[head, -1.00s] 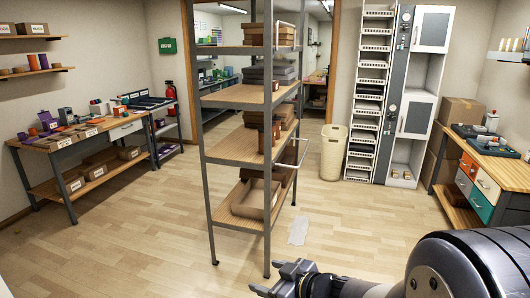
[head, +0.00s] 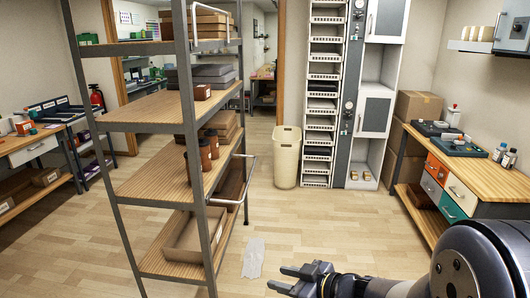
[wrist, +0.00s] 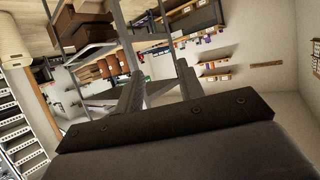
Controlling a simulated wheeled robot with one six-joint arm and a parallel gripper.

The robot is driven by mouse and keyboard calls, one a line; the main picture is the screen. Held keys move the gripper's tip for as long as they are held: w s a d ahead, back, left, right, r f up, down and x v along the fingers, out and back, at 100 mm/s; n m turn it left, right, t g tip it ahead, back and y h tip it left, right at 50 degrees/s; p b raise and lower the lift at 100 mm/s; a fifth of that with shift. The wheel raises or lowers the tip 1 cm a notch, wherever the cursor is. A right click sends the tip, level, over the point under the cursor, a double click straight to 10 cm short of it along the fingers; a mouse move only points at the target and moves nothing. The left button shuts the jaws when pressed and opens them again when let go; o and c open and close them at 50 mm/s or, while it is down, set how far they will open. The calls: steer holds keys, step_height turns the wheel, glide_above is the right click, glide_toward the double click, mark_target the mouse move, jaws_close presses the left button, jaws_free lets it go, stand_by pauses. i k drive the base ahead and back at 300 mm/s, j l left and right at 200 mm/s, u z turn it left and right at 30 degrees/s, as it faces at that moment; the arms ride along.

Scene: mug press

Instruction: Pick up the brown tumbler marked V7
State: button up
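Brown tumblers stand on the middle shelf of the metal rack in the head view. One brown tumbler (head: 205,155) is near the rack's front post, with another brown tumbler (head: 212,142) close behind it. No V7 mark can be read on either. A smaller brown item (head: 203,92) sits on the shelf above. My gripper (head: 278,277) is low at the bottom of the head view, right of the rack and well away from the tumblers. Its fingers are apart with nothing between them. In the wrist view my gripper (wrist: 158,88) also shows spread, empty fingers.
The rack (head: 150,110) has several wooden shelves, boxes and a side rail (head: 240,185). A cream bin (head: 286,157) stands behind, beside a tall cabinet (head: 375,110). A workbench (head: 480,172) is at right. A grey patch (head: 253,257) lies on otherwise clear floor between.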

mark_target(204, 147)
steer(key=i+u, duration=0.1)
steer(key=i, duration=0.45)
steer(key=i+l+u, duration=0.15)
steer(key=i, duration=0.4)
steer(key=i+u, duration=0.1)
steer(key=i, duration=0.45)
steer(key=i+j+u, duration=0.1)
steer(key=i+j, duration=0.15)
steer(key=i, duration=0.3)
steer(key=i+j+u, duration=0.15)
steer(key=i, duration=0.45)
